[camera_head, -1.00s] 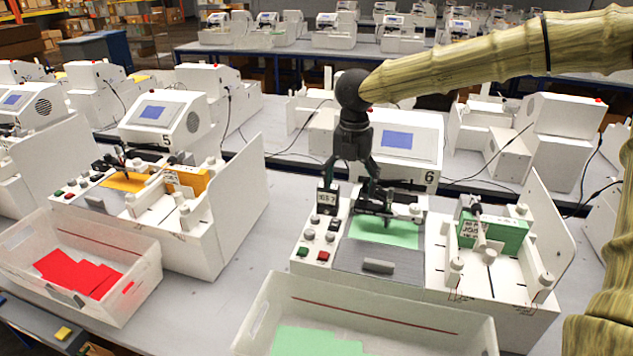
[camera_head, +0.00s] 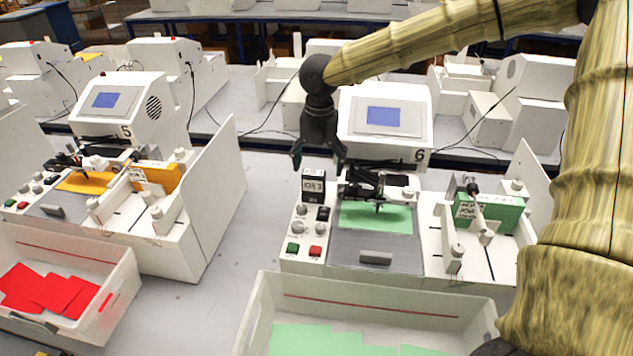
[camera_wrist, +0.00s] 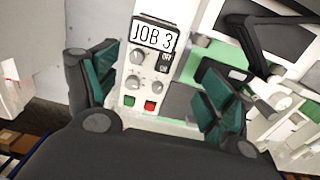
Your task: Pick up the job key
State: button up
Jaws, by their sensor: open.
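The job key appears to be the black-framed block with a white face (camera_head: 313,185) standing upright at the back left of plotter 6's control panel. In the wrist view its label (camera_wrist: 153,34) reads "JOB 3". My gripper (camera_head: 318,157) is above and just behind the key in the head view, pointing down, with its fingers apart and empty. In the wrist view the gripper's green-padded fingers (camera_wrist: 157,85) spread to either side of the panel, and the key shows beyond them, between their lines. No contact is visible.
Plotter 6's black pen carriage (camera_head: 365,187) is close right of the key, over a green sheet (camera_head: 376,217). Panel knobs (camera_head: 298,228) and green and red buttons sit below the key. A white bin (camera_head: 262,318) stands in front; plotter 5 (camera_head: 190,235) is left, with clear table between.

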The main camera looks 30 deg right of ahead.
aim_at(317, 175)
jog(key=shift+g, duration=0.3)
jog(key=w+f, duration=0.1)
jog(key=f, duration=0.1)
jog(key=w+f+p, duration=0.1)
jog(key=w+f, duration=0.1)
jog(key=w+f+p, duration=0.1)
jog(key=w+f, duration=0.1)
jog(key=shift+w+d+f, duration=0.1)
jog(key=shift+d+f, duration=0.1)
jog(key=shift+d, duration=0.05)
jog(key=shift+s+f, duration=0.2)
jog(key=shift+s, duration=0.1)
jog(key=shift+s+r, duration=0.2)
jog(key=shift+s, duration=0.75)
jog(key=shift+s+r, duration=0.15)
jog(key=shift+s, duration=0.1)
jog(key=shift+w+f, duration=0.55)
jog(key=shift+w, duration=0.25)
jog(key=shift+c, duration=1)
jog(key=shift+w+a+f, duration=0.1)
jog(key=shift+w+f, duration=0.05)
jog(key=shift+w, duration=0.15)
jog(key=c, duration=0.4)
jog(key=shift+s, duration=0.1)
jog(key=c, duration=0.3)
jog(key=shift+s+r, duration=0.35)
jog(key=shift+s, duration=0.1)
jog(key=shift+c, duration=0.8)
jog(key=shift+w+f, duration=0.1)
jog(key=shift+w, duration=0.1)
